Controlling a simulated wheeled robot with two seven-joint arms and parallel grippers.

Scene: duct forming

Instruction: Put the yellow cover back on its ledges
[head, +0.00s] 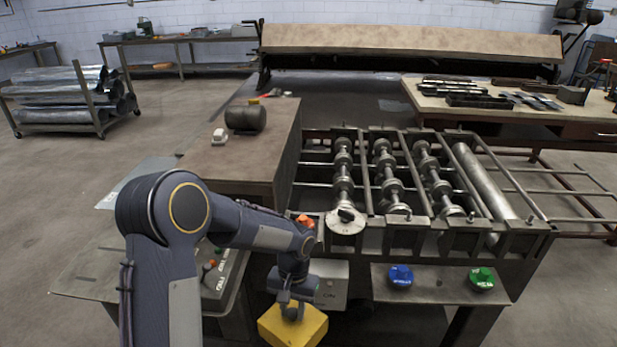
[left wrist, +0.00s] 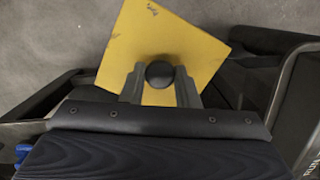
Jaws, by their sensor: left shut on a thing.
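The yellow cover (head: 293,325) is a square yellow plate low in the middle of the head view. It also fills the upper middle of the left wrist view (left wrist: 165,45), turned at an angle, with a round dark knob (left wrist: 160,74) on it. My left gripper (head: 292,308) is over the cover, its fingers (left wrist: 160,88) shut on the knob from both sides. The cover appears held above the floor. I cannot make out its ledges. My right gripper is not in view.
The roller machine (head: 395,185) stands right of my left arm, with a shelf holding a blue knob (head: 400,276) and a green knob (head: 482,278). A grey box (head: 330,285) is just behind the cover. A control panel (head: 222,275) is at left.

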